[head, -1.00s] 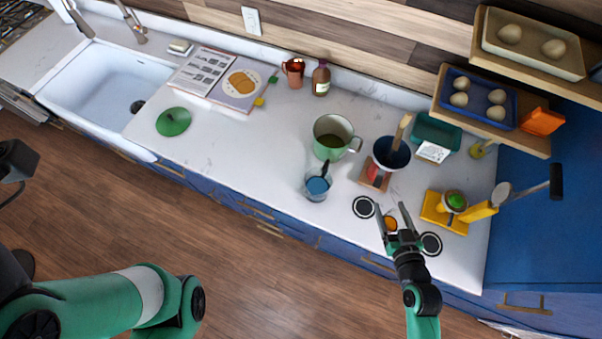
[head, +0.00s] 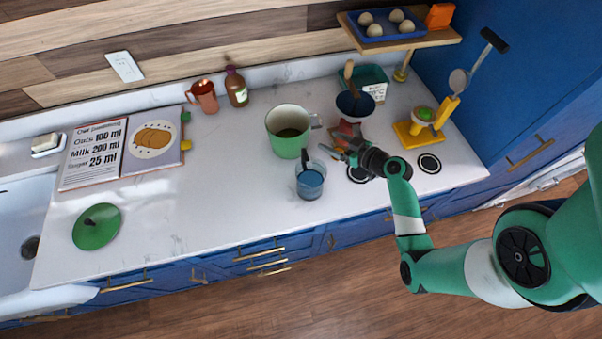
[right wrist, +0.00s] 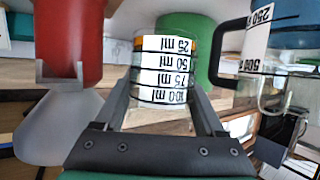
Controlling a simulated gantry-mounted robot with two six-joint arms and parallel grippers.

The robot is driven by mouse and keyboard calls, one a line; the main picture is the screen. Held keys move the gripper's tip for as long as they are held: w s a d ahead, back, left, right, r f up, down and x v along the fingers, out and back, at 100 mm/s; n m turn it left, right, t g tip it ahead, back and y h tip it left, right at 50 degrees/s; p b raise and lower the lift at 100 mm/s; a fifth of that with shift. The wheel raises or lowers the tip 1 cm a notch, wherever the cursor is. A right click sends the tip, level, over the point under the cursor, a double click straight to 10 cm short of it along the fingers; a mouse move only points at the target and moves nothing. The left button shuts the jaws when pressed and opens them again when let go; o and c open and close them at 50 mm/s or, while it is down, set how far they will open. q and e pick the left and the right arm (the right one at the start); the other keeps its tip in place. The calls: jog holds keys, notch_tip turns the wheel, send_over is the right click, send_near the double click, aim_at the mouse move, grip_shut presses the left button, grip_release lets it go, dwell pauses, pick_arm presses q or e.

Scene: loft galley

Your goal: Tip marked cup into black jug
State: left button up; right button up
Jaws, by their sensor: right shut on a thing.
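The marked cup (right wrist: 165,75) is a small clear cylinder with a white scale from 25 to 100 ml and an orange band at its 25 ml end. My right gripper (head: 338,154) is shut on it, a finger on each side in the right wrist view (right wrist: 157,108). In the head view the cup is too small to make out. The black jug (head: 310,184) is clear with a black handle and blue contents, standing on the counter just left of the gripper. Its marked side shows at right in the right wrist view (right wrist: 262,40). My left gripper is out of view.
A large green mug (head: 288,135) stands behind the jug. A dark blue bowl (head: 355,105) with a red stand is behind the gripper, and a yellow stand (head: 415,132) is to the right. A green lid (head: 97,227) lies left.

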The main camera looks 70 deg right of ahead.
jog(key=w+a+r+n+g+h+p, duration=0.1)
jog(key=w+a+r+n+h+p, duration=0.1)
jog(key=a+r+n+h+p, duration=0.2)
jog(key=shift+w+a+r+n+p, duration=0.15)
jog(key=shift+a+r+n+p, duration=0.6)
jog(key=shift+r+n+p, duration=0.65)
dwell(1.0)
